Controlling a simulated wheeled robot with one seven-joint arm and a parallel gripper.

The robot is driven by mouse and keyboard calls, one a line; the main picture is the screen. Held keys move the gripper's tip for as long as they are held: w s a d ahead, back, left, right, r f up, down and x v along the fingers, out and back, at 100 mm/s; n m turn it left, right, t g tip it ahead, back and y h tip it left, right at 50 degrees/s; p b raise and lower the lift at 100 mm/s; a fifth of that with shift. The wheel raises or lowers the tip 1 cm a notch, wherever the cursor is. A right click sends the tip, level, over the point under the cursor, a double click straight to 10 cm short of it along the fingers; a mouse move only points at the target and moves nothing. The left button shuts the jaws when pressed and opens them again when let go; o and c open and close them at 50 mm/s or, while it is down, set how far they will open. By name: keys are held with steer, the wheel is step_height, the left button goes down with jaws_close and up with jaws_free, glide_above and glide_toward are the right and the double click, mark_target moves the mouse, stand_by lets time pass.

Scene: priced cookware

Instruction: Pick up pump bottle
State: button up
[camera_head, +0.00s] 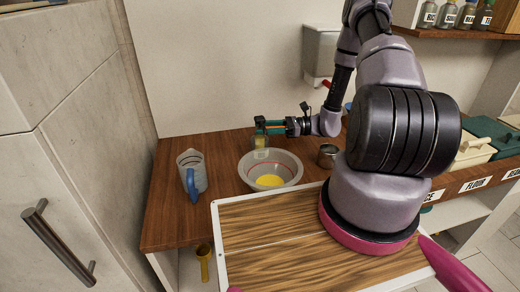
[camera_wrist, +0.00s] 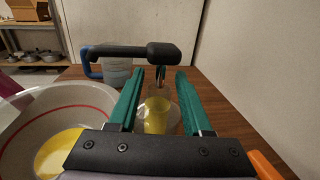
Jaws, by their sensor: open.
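The pump bottle is clear, with yellow liquid (camera_wrist: 156,115) inside and a black pump head (camera_wrist: 135,51) whose spout points left in the wrist view. In the head view its body (camera_head: 260,144) shows just behind the grey bowl, below the teal fingers. My gripper (camera_head: 268,127) is open; in the wrist view its fingers (camera_wrist: 160,74) stand on both sides of the bottle's narrow neck, with gaps visible. The bottle appears upright. I cannot tell whether either finger touches it, and the fingers hide parts of its sides.
The bowl (camera_head: 284,164) with yellow contents sits beside the bottle. A measuring jug (camera_head: 192,172) with a blue handle stands left on the wooden counter (camera_head: 165,215). A metal cup (camera_head: 327,155) stands to the right. A wall (camera_wrist: 250,70) is close on the wrist view's right.

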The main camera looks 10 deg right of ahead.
mark_target(251, 139)
steer(key=a, duration=0.4)
steer(key=shift+w+a+f, duration=0.1)
steer(key=shift+w+a, duration=0.15)
steer(key=shift+w, duration=0.15)
jaws_close()
